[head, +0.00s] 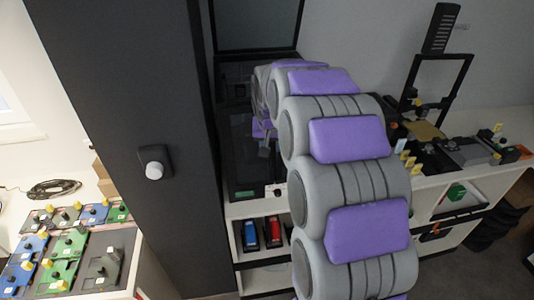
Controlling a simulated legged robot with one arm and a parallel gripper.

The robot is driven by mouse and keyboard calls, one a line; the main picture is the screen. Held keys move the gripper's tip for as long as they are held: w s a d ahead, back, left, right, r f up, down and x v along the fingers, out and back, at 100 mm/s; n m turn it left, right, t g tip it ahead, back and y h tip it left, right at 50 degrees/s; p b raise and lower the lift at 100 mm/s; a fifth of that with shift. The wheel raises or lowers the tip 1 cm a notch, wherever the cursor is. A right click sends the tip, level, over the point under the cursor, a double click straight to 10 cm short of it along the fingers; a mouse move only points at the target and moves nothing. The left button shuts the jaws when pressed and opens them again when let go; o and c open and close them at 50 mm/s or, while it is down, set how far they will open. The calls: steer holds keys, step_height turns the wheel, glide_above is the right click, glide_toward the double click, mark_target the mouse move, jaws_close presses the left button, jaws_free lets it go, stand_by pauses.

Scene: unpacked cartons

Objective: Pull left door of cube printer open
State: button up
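A dark, box-shaped machine that looks like the cube printer (233,150) stands on a white shelf unit, left of my arm. Its front is a dark, glassy panel, with a small greenish display near the bottom. I cannot make out a seam between left and right doors, and my arm covers the right side. My gripper (264,150) is small and mostly hidden behind my arm, in front of the printer's right part. I cannot tell whether its fingers are open or touch the door.
A wide dark column (125,100) with a white knob stands close to the printer's left. Red and blue items sit in the shelf (262,255) below. A right bench (480,175) carries tools and a black frame.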

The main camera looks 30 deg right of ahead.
mark_target(269, 167)
steer(key=x, duration=0.4)
steer(key=shift+a+f, duration=0.2)
steer(key=shift+a, duration=0.2)
steer(key=shift+w+d+f, duration=0.1)
steer(key=shift+d, duration=0.45)
steer(key=shift+c, duration=1.3)
steer(key=shift+a, duration=0.1)
steer(key=c, duration=0.3)
steer(key=shift+a, duration=0.35)
jaws_close()
steer(key=shift+d, duration=0.1)
